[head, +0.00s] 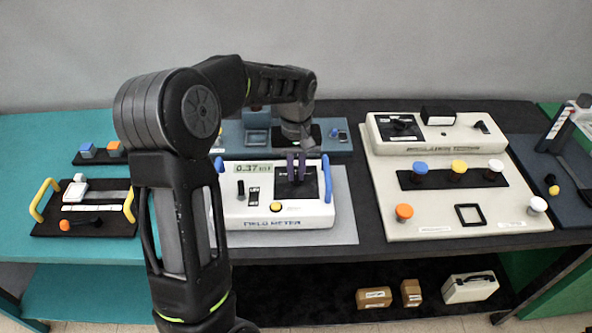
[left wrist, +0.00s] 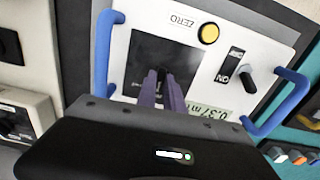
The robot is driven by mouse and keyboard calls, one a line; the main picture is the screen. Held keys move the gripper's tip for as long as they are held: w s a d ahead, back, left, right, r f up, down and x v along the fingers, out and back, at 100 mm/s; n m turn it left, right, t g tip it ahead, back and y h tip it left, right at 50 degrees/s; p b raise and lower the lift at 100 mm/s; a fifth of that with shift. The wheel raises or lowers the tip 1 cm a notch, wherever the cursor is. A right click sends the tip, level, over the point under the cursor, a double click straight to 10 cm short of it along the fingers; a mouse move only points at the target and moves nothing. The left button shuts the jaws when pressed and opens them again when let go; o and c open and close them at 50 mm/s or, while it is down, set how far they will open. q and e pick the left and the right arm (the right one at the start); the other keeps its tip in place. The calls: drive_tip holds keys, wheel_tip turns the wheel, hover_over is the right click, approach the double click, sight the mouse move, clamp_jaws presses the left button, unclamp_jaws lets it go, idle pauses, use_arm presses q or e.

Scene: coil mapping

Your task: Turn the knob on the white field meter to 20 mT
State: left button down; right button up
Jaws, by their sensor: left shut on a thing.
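The white field meter (head: 245,213) stands on a grey mat in the middle of the table, with a blue handle at each side. Its display (head: 253,167) reads 0.37 with a unit too small to be sure of. My left gripper (head: 297,168) reaches down onto the black dial panel (head: 284,188) at the meter's right. Its purple fingers are shut on the knob, which they mostly hide. In the left wrist view the fingers (left wrist: 162,85) point at the same dark panel (left wrist: 150,58). The scale marks around the knob are not readable. My right gripper is not in view.
The meter also carries a yellow ZERO button (head: 275,207) and a black ON switch (head: 240,188). A large beige board (head: 455,215) with coloured knobs lies to the right. A black tray (head: 75,225) with yellow handles lies left. Boxes (head: 470,288) stand on the shelf below.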

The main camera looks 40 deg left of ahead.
sight(296, 175)
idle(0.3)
use_arm(q)
drive_tip(key=c, duration=1.5)
unclamp_jaws()
drive_tip(key=shift+o, duration=0.2)
wheel_tip(296, 175, up, 8)
drive_tip(key=shift+f+b, duration=0.1)
drive_tip(key=shift+b, duration=0.3)
drive_tip(key=shift+s+d, duration=0.1)
